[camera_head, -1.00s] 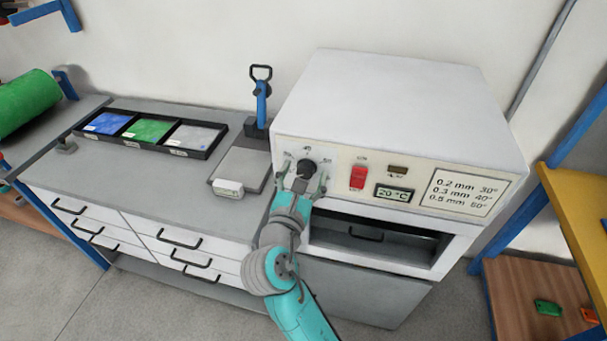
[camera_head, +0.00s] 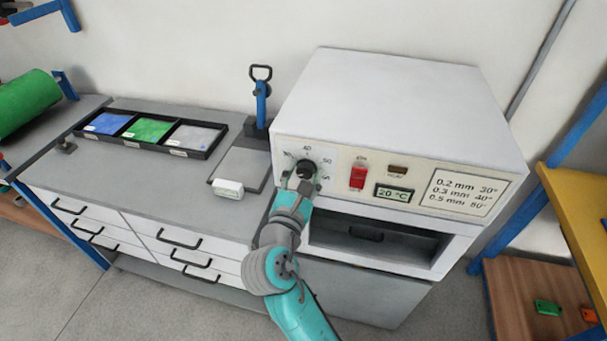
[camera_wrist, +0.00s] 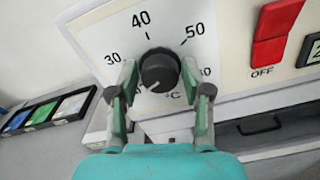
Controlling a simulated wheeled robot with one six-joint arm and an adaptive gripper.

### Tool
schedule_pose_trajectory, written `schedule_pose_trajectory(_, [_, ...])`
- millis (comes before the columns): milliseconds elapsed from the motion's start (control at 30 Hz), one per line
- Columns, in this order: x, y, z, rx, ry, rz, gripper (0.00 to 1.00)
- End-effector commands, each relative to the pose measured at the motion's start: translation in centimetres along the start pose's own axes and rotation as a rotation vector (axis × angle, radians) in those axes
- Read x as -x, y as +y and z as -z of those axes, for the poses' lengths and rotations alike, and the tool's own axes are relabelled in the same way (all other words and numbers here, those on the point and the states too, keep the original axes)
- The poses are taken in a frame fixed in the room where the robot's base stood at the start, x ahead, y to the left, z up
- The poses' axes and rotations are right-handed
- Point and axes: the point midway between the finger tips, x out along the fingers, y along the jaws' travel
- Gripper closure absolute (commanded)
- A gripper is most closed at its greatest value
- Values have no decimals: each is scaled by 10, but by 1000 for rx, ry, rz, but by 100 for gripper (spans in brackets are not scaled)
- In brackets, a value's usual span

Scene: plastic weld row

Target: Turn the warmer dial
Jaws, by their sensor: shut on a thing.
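The warmer (camera_head: 400,105) is a large white box with a control panel on its front. Its black round dial (camera_head: 306,167) is at the panel's left end, inside a printed scale. In the wrist view the dial (camera_wrist: 159,70) shows a pale mark near its lower edge, and the numbers 30, 40 and 50 are readable around it. My gripper (camera_head: 306,181) is at the dial, and in the wrist view its two fingers (camera_wrist: 158,84) are shut on it from left and right. The temperature display (camera_head: 394,194) reads 20 °C.
A red switch (camera_head: 357,178), with OFF printed under it, is right of the dial. A chart (camera_head: 466,192) lists thicknesses and angles. An open slot (camera_head: 380,238) lies below the panel. A black tray (camera_head: 207,153) and a blue-handled tool (camera_head: 262,103) stand on the left bench.

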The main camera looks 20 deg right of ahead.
Motion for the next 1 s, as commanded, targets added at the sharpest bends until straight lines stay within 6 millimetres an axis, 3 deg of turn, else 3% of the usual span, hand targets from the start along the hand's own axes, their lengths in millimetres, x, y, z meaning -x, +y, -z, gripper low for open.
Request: schedule_pose_trajectory(1000, [0,-2,2,-930,1,1,86])
